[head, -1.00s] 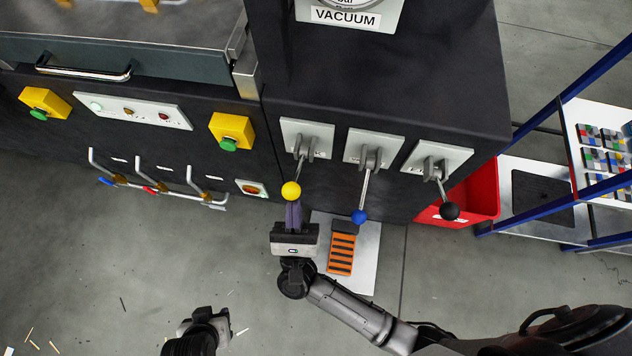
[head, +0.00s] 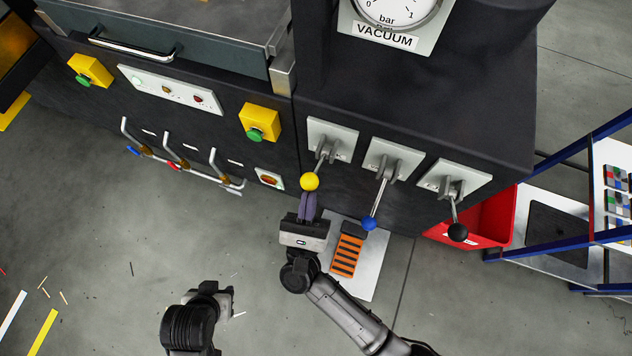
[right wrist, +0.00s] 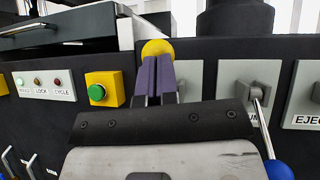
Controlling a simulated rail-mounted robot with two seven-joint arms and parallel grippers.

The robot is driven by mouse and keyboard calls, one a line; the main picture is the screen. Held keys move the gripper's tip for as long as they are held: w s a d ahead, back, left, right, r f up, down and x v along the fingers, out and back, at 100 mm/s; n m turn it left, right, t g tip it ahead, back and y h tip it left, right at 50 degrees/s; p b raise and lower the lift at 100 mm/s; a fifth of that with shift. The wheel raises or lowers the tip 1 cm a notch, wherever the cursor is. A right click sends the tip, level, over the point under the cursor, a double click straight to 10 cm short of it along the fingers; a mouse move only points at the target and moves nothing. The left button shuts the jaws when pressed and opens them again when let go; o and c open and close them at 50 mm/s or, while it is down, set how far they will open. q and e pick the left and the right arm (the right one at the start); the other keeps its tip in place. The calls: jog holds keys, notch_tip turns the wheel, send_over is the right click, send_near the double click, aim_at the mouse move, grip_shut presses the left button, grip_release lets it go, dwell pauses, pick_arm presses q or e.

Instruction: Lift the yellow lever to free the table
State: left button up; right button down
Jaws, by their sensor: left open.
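The yellow lever ends in a round yellow knob (head: 309,181) and hangs from the leftmost of three grey lever plates on the dark cabinet. The knob also shows in the right wrist view (right wrist: 157,47). My right gripper (head: 307,194) is just below the knob, fingers pointing up at it. In the right wrist view its purple fingers (right wrist: 158,62) lie close together, with no thing seen between them, and overlap the knob's lower part. I cannot tell whether they touch it. My left gripper (head: 228,300) is open and empty over the floor, low in the head view.
The blue-knobbed lever (head: 369,223) and black-knobbed lever (head: 457,232) hang to the right. A red bin (head: 503,218) and a blue-framed rack (head: 565,165) stand further right. Green buttons (head: 255,134) and white hooked handles (head: 170,150) are left. Floor is open at lower left.

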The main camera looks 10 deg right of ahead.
jog(key=shift+r, duration=0.25)
jog(key=b+v, duration=0.2)
jog(key=v, duration=1.2)
jog(key=shift+s, duration=0.2)
jog(key=shift+a+r, duration=0.1)
